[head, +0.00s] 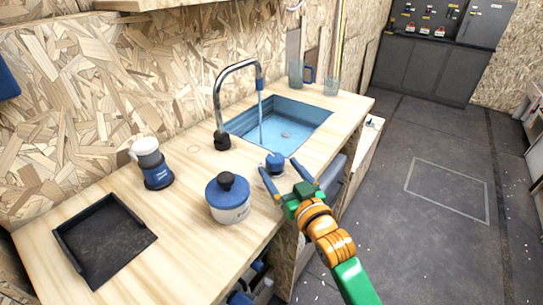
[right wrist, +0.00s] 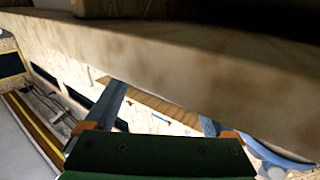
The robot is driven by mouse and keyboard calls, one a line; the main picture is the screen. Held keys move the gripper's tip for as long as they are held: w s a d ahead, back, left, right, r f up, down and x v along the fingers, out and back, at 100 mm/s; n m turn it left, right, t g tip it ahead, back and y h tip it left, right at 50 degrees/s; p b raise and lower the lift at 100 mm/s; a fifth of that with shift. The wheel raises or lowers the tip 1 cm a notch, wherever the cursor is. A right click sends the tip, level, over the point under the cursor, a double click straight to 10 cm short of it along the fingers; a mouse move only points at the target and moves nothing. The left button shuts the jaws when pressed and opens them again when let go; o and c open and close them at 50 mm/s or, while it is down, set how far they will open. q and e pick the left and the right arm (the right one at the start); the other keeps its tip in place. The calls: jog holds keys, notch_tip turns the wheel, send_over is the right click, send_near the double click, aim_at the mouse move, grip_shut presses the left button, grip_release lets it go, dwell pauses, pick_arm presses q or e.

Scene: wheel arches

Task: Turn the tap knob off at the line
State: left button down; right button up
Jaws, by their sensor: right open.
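The tap (head: 221,95) is a curved chrome spout on a dark base at the left of the blue sink. A blue stream of water (head: 261,118) runs from it into the sink (head: 302,112). A blue knob (head: 275,161) stands on the counter near its front edge; a line on it is too small to make out. My right gripper (head: 278,170) is open and empty, its blue fingertips spread to either side of the knob in the head view; contact cannot be told. In the right wrist view the fingers (right wrist: 162,108) show apart, and the knob is not visible. My left gripper is out of view.
A blue and white lidded pot (head: 229,204) stands left of the knob. A blue and white grinder-like item (head: 153,168) and a dark tray (head: 104,241) lie further left. Glasses (head: 331,87) stand behind the sink. A wooden edge (right wrist: 200,75) crosses the right wrist view close by.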

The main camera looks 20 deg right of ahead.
aim_at(282, 166)
jog(key=w, duration=0.3)
jog(key=shift+w+a, duration=0.1)
jog(key=shift+a, duration=0.1)
jog(key=shift+w, duration=0.2)
jog(key=shift+s, duration=0.15)
jog(key=c, duration=1.4)
jog(key=shift+r+n+y, duration=0.15)
jog(key=shift+n+y, duration=0.35)
jog(key=shift+y, duration=0.1)
jog(key=shift+d+n+y, duration=0.1)
jog(key=shift+n+y, duration=0.2)
jog(key=shift+y, duration=0.3)
jog(key=shift+f+n+g+y, duration=0.2)
jog(key=shift+n+g+y, duration=0.2)
jog(key=shift+y, duration=0.2)
jog(key=shift+n+y+b, duration=0.6)
jog(key=shift+y+b, duration=0.2)
jog(key=shift+b, duration=0.3)
jog(key=shift+r+g, duration=0.15)
jog(key=shift+g, duration=0.25)
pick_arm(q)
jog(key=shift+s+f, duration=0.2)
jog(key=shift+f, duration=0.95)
